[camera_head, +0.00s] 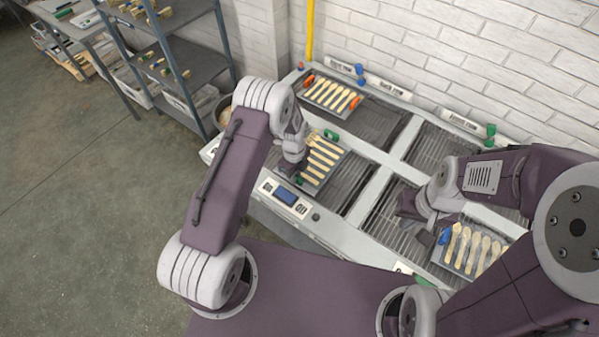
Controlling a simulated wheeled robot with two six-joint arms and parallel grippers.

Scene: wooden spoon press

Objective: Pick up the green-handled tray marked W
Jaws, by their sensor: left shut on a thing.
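A tray with green handles (331,135) holding several wooden spoons (323,160) sits in the front left bay of the press. No W mark is readable on it. My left gripper (296,172) is at the tray's left side, shut on the tray, by its near green handle. The arm hides part of the tray and the grip itself. My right gripper (432,222) is beside the blue handle (444,237) of another spoon tray (455,262) at the front right. Its fingers are too hidden to judge.
An orange-handled spoon tray (330,96) is in the back left bay. A control panel (287,197) is on the front edge. A brick wall stands behind, and grey shelves (175,60) stand to the left.

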